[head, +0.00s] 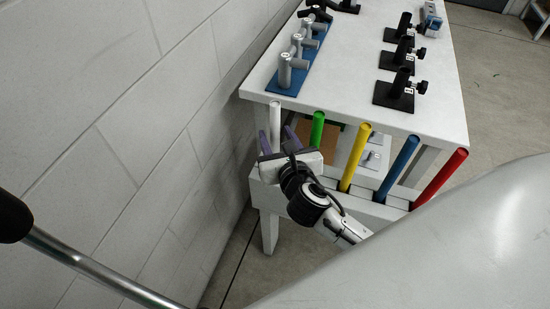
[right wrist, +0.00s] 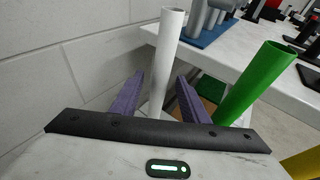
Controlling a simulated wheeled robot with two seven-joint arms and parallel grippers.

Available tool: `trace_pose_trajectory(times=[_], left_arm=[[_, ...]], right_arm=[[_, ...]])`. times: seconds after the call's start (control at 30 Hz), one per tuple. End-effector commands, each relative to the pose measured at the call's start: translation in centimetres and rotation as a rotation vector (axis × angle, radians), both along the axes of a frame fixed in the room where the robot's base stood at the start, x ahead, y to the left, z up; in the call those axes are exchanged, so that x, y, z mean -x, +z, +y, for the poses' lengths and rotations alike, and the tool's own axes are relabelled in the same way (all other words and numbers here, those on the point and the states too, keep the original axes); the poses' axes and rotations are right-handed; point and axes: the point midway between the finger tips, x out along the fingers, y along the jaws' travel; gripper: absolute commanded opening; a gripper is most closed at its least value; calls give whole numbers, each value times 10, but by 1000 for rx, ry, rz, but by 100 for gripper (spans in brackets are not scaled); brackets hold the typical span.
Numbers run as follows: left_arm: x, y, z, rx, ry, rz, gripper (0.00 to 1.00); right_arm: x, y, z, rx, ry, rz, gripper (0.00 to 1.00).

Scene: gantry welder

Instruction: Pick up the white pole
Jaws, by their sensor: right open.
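The white pole (head: 275,120) stands upright at the left end of a row of coloured poles, at the front edge of the table. My right gripper (head: 277,136) is open, with its purple fingers on either side of the white pole in the head view. In the right wrist view the white pole (right wrist: 168,50) rises between the two open fingers (right wrist: 157,98). I cannot tell whether either finger touches it. Its lower end is hidden behind the gripper. My left gripper is not in view.
A green pole (head: 317,128) stands just right of the white one, then yellow (head: 355,155), blue (head: 398,168) and red (head: 440,178) poles. A block wall (head: 120,130) is close on the left. The white table (head: 340,75) holds a blue fixture (head: 275,84) and black clamps (head: 396,92).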

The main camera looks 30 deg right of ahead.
Motion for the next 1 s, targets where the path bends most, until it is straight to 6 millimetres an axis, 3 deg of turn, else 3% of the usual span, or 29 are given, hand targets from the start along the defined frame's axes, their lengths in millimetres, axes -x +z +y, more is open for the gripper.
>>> trace_pose_trajectory(times=[0.13,0.37,0.63,1.0], left_arm=[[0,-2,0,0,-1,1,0],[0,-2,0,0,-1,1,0],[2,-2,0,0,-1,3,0],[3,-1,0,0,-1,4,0]], right_arm=[[-14,-5,-3,-1,1,1,41],[-16,-6,-4,-1,1,1,41],[-16,-6,-4,-1,1,1,0],[-16,-4,-4,-1,2,0,0]])
